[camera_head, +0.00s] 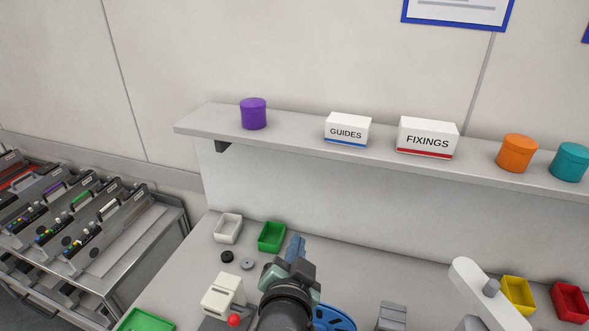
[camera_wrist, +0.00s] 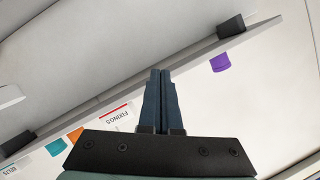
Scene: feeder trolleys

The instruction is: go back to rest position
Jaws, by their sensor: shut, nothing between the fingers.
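My gripper (camera_head: 296,246) is in the lower middle of the head view, above the bench and in front of the shelf. In the wrist view my gripper (camera_wrist: 160,72) has its two dark blue fingers pressed together with nothing between them. The fingers point toward the wall side, below the shelf. The arm behind the gripper hides part of the bench.
A shelf (camera_head: 205,127) carries a purple tin (camera_head: 253,114), GUIDES box (camera_head: 347,130), FIXINGS box (camera_head: 428,137), orange tin (camera_head: 517,153) and teal tin (camera_head: 570,161). Small bins, a blue reel (camera_head: 333,318) and a white arm-like fixture (camera_head: 482,290) crowd the bench. A feeder trolley (camera_head: 120,270) stands left.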

